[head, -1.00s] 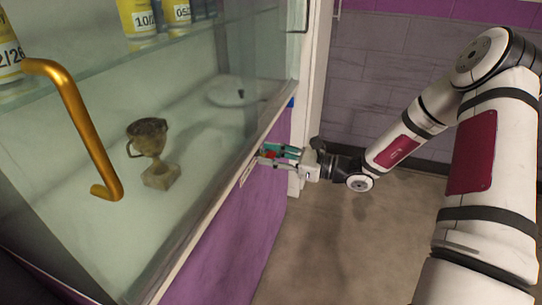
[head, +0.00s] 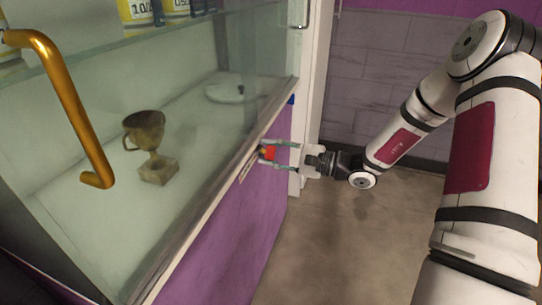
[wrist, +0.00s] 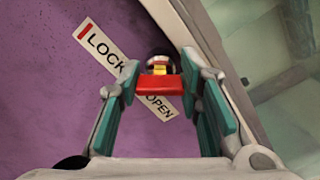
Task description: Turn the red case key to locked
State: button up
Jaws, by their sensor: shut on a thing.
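The red key (head: 269,152) sits in a lock on the purple front of the display case, just under the glass. In the wrist view the red key (wrist: 161,88) is a flat bar with a brass and metal lock behind it. My gripper (head: 273,153) is shut on the key, with one teal-padded finger at each end of the bar. A white label (wrist: 125,66) behind it reads LOCK at upper left and OPEN at lower right, partly hidden by a finger and the key. The label lies slanted to the key bar. I cannot tell whether the lock is engaged.
The glass case holds a bronze trophy cup (head: 149,146) and a white round object (head: 231,92). Yellow-labelled cans stand on the upper glass shelf. A gold handle (head: 73,108) juts out at left. The floor (head: 343,245) in front is clear.

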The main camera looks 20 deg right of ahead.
jog(key=n+b, duration=0.2)
jog(key=n, duration=0.1)
jog(key=n+b, duration=0.1)
jog(key=shift+f+b, duration=0.25)
jog(key=shift+b, duration=0.05)
jog(key=n+b, duration=0.3)
jog(key=shift+r+n, duration=0.1)
jog(key=shift+n, duration=0.3)
jog(key=o, duration=1.2)
jog(key=shift+c, duration=0.2)
jog(key=v, duration=1.2)
jog(key=shift+a, duration=0.1)
